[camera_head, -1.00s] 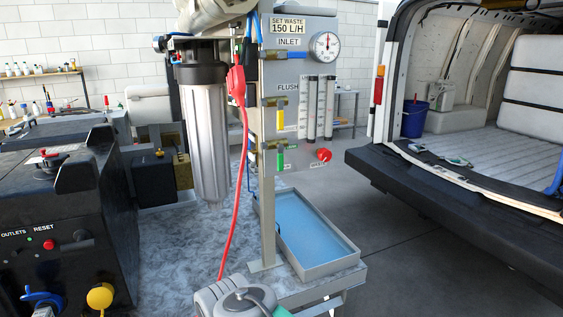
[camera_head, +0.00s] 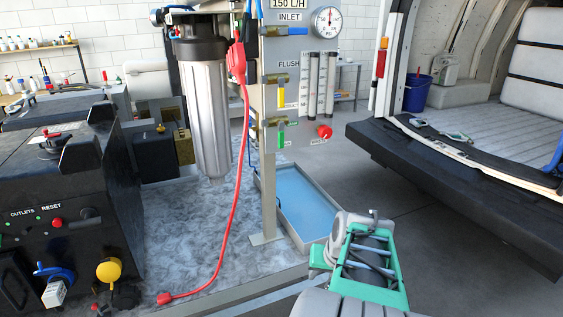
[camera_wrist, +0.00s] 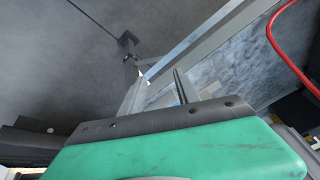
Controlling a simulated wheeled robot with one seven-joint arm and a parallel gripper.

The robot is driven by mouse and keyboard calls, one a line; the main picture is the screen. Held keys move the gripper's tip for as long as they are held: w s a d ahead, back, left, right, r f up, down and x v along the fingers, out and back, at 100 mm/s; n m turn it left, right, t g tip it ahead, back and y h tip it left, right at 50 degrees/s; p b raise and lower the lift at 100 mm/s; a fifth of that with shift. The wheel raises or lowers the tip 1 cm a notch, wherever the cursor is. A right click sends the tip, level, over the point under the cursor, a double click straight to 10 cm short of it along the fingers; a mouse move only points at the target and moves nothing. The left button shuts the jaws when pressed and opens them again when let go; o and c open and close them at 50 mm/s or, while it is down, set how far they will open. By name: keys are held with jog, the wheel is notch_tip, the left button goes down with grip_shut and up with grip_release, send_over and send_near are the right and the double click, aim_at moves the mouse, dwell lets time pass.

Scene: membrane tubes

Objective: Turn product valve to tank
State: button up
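The valve panel (camera_head: 301,70) stands upright behind the blue tray. Its lower valve has a green handle (camera_head: 281,136) hanging vertically from a brass body. Above it, a yellow handle (camera_head: 281,97) also points down, near the FLUSH label. A red knob (camera_head: 324,132) sits right of the green handle. The small labels are unreadable, so I cannot tell which valve is the product one. My gripper (camera_head: 347,227) is at lower right, in front of and below the panel, touching no valve.
A shallow tray (camera_head: 299,239) of blue liquid lies below the panel. A black machine (camera_head: 60,215) stands left, an open van (camera_head: 440,170) right. Floor between bench and van is clear.

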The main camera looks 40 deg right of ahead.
jog(key=w+d+r+t, duration=0.2)
jog(key=w+d+r, duration=0.1)
jog(key=w, duration=0.1)
jog(key=n+t+h, duration=0.3)
jog(key=n+t, duration=0.3)
jog(key=t, duration=0.5)
send_near(282, 138)
jog(key=w, duration=0.3)
jog(key=p+x, duration=0.1)
jog(key=x, duration=0.4)
jog(key=p+x, duration=0.1)
jog(key=x, duration=0.1)
jog(key=shift+w+d+p, duration=0.25)
jog(key=shift+d+p, duration=0.05)
jog(key=shift+d, duration=0.1)
jog(key=shift+c, duration=0.4)
grip_shut()
